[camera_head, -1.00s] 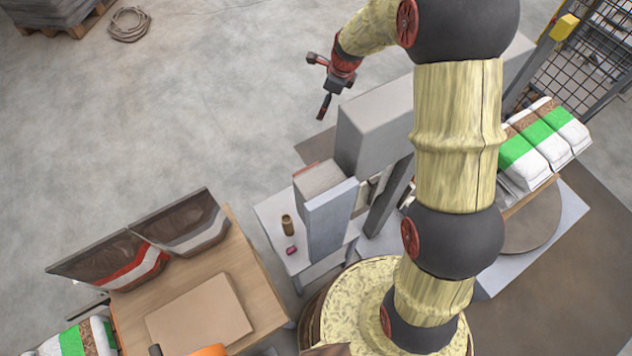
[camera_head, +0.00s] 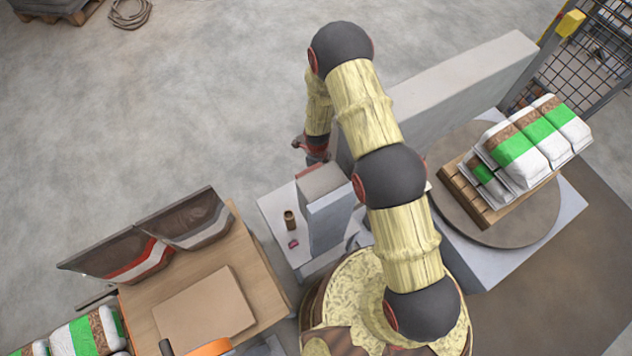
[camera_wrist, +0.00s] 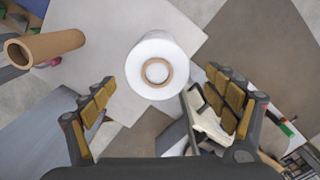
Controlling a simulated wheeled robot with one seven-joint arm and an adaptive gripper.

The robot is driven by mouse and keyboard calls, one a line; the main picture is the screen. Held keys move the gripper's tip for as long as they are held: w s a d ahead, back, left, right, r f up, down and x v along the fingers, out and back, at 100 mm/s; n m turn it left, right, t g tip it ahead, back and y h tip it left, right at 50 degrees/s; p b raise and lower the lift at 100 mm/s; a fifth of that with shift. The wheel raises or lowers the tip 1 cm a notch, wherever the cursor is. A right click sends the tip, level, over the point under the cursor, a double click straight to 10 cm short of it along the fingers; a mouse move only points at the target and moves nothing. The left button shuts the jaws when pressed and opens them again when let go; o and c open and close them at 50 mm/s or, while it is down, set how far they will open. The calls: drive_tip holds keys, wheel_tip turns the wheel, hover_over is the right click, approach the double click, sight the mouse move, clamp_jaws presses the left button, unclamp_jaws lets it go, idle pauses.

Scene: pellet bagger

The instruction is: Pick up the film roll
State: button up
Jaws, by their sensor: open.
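The film roll (camera_wrist: 147,56) is a white cylinder with a brown cardboard core. In the wrist view it stands on end, core facing the camera, just beyond and between my fingers. My gripper (camera_wrist: 160,82) is open and empty, with one finger on each side of the roll's near edge; I see no contact. In the head view the roll does not show. There my wrist (camera_head: 316,150) is behind the grey machine housing (camera_head: 335,215), and my fingers are hidden.
White and dark items (camera_wrist: 212,122) lie close by my right finger. In the head view, a wooden table (camera_head: 262,285) is at lower left and stacked bags (camera_head: 540,140) stand at right.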

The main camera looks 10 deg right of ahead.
wheel_tip(320, 180, down, 7)
drive_tip(key=shift+a+p, duration=0.3)
drive_tip(key=shift+a, duration=0.05)
drive_tip(key=shift+c, duration=0.9)
drive_tip(key=c, duration=1.5)
